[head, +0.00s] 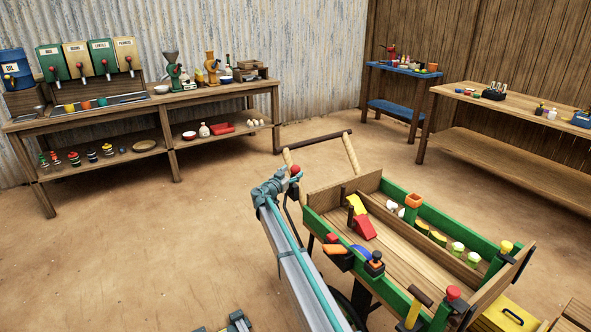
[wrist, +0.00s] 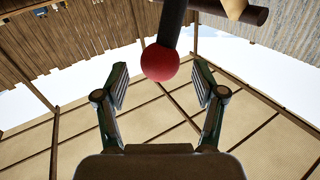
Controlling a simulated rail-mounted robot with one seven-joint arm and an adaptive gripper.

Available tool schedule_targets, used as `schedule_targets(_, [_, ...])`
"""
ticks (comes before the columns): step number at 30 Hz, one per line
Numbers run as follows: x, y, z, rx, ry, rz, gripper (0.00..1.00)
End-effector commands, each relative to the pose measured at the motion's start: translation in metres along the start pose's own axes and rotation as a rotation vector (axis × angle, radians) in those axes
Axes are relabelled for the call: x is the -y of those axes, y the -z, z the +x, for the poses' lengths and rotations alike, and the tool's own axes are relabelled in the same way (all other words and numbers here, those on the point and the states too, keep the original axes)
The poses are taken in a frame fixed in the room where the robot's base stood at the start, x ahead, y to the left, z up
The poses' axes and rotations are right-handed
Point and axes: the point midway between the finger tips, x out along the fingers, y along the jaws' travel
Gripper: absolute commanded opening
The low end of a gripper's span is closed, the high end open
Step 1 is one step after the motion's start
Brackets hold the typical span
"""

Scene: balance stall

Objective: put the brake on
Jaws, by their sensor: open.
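A red ball knob (head: 296,170) sits on the end of a dark lever beside the handles of a green-and-wood cart (head: 402,298); I take it for the brake lever. In the wrist view the knob (wrist: 160,62) is at the mouth of my gripper (wrist: 160,82), with the dark lever (wrist: 173,25) running up out of the picture. My gripper is open, with one finger on each side of the knob and a visible gap to both. In the head view my gripper (head: 288,180) is right at the knob and hides part of the lever.
The cart's dark handle bar (head: 320,140) is just behind the knob and also shows in the wrist view (wrist: 222,8). The cart tray holds a red-and-yellow block (head: 363,222) and several small items. A wooden bench (head: 215,97) stands at the left wall. The floor between is clear.

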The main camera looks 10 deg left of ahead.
Motion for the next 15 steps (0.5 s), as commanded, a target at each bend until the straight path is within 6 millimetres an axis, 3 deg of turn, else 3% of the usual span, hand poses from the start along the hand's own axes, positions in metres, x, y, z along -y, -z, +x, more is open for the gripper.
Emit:
schedule_targets(6, [0.001, 0.0, 0.029, 0.0, 0.0, -0.001, 0.69])
schedule_targets(15, [0.0, 0.0, 0.033, 0.0, 0.0, -0.001, 0.69])
